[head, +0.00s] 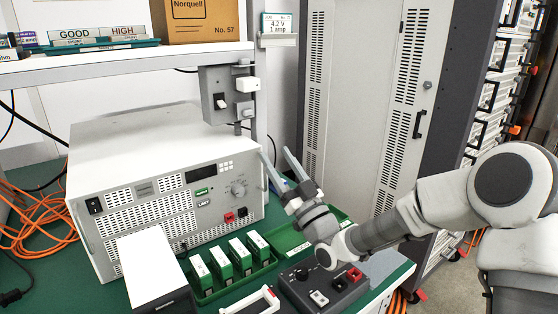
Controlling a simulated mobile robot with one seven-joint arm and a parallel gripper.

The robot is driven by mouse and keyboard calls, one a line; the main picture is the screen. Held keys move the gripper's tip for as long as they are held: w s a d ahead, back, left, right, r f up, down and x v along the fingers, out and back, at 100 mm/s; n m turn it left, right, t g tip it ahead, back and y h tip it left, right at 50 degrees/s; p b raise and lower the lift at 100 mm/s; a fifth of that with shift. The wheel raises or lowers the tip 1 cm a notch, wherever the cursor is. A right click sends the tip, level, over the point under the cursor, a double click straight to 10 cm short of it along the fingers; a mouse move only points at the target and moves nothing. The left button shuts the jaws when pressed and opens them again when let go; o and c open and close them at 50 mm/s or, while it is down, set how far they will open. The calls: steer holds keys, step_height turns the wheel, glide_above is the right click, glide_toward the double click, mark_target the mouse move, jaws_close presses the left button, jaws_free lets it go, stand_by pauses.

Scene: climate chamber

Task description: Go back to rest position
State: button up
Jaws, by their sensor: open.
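My gripper (275,168) is at the middle of the head view, its two long grey fingers spread apart and pointing up and left. Nothing shows between the fingers. It is in front of the right end of a white power supply unit (150,215), over the green bench; whether the fingertips touch the unit's edge I cannot tell. My arm comes in from the right edge and bends down to the wrist, which hides part of a green tray and the bench's right side.
A black control box (325,288) with red and white parts lies below my wrist. A green tray (290,240) and several green-and-white modules (240,256) stand left of it. A shelf (130,60) with a cardboard box (200,20) hangs above. A grey cabinet (365,100) stands behind.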

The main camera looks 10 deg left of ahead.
steer(key=s+d+f+m+g+h, duration=0.15)
steer(key=s+d+h, duration=0.25)
steer(key=d+h, duration=0.5)
steer(key=s+d+f+m+g+h, duration=0.1)
steer(key=s+d+m+g+h, duration=0.2)
steer(key=d+h, duration=0.6)
steer(key=s+d+f+m+g, duration=0.1)
steer(key=s+d+m+g, duration=0.2)
steer(key=s+d, duration=0.55)
steer(key=s+d+f+m+g, duration=0.2)
steer(key=s+d+g, duration=0.1)
steer(key=s, duration=1.1)
step_height(320, 180, up, 27)
steer(key=p, duration=2.6)
steer(key=shift+s+d+f+p, duration=0.15)
steer(key=shift+s+d+p, duration=0.05)
steer(key=shift+p, duration=0.2)
